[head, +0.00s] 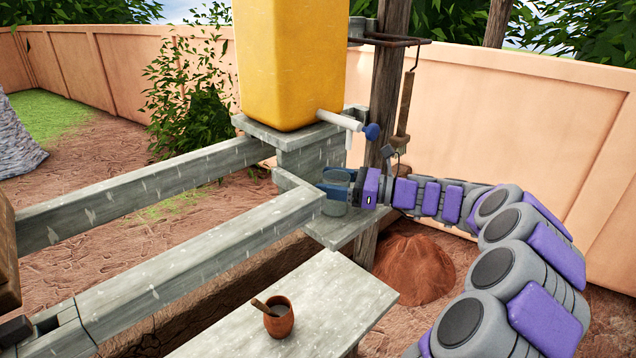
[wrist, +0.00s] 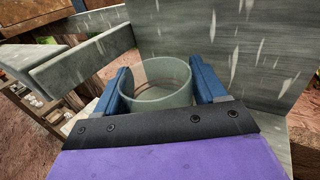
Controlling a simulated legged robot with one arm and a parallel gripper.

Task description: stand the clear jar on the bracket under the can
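The clear jar (head: 334,207) is between the blue fingers of my gripper (head: 338,184), below the tap (head: 340,120) of the yellow can (head: 288,62). The wrist view shows the jar (wrist: 160,98) upright, open at the top and apparently empty. In that view my gripper (wrist: 160,88) has a finger against each side of it. The jar is over the grey bracket (head: 345,232), a flat shelf below the can's stand. Its base is partly hidden behind a beam end, so I cannot tell whether it touches the bracket.
Long grey beams (head: 170,250) run left from the stand. A bench (head: 340,293) in front holds a brown clay cup (head: 279,318) with a stick in it. A wooden post (head: 385,120) with a hanging tool (head: 403,110) stands behind my gripper. A reddish mound (head: 415,268) lies right.

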